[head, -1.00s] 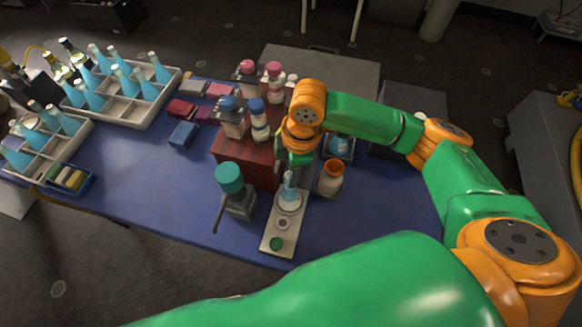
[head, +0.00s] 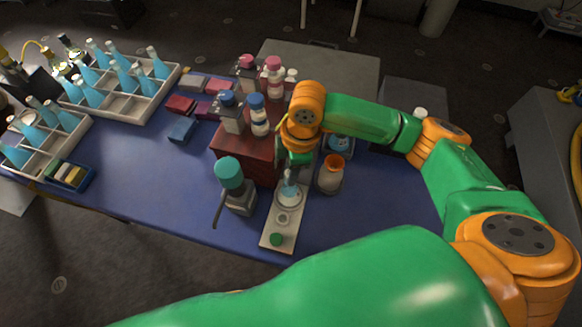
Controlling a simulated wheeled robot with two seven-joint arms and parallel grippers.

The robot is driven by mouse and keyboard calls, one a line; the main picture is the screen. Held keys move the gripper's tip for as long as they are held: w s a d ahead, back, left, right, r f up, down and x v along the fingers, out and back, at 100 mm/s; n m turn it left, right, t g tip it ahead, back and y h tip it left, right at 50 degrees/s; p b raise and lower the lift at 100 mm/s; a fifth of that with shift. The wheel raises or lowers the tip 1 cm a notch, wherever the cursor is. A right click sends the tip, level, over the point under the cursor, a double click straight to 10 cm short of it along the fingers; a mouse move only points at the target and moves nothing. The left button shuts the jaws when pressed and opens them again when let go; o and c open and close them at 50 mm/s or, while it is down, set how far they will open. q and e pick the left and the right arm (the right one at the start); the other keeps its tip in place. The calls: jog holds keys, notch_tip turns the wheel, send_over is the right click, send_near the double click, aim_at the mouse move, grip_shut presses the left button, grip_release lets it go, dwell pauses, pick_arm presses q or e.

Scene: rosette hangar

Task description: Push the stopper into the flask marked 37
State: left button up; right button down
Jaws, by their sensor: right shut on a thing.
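A small clear flask (head: 289,197) with pale blue liquid stands on the light narrow tray (head: 271,227) near the table's front edge. No number can be read on it at this size. My right gripper (head: 290,168) is above the flask, pointing down at its neck. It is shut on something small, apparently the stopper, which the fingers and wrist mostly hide. I cannot tell whether the stopper touches the flask mouth. My left gripper is out of view.
A teal-topped device (head: 230,174) with a lever stands left of the tray. An orange-rimmed jar (head: 331,176) is close on the right. A red box (head: 240,156) with capped bottles stands behind. Crates of blue flasks (head: 120,108) fill the left; blue table between is mostly clear.

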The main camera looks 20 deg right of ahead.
jog(key=shift+f, duration=0.15)
jog(key=shift+f, duration=0.3)
grip_release()
dwell(0.3)
notch_tip(320, 180, up, 6)
jog(key=p, duration=0.7)
jog(key=shift+f, duration=0.2)
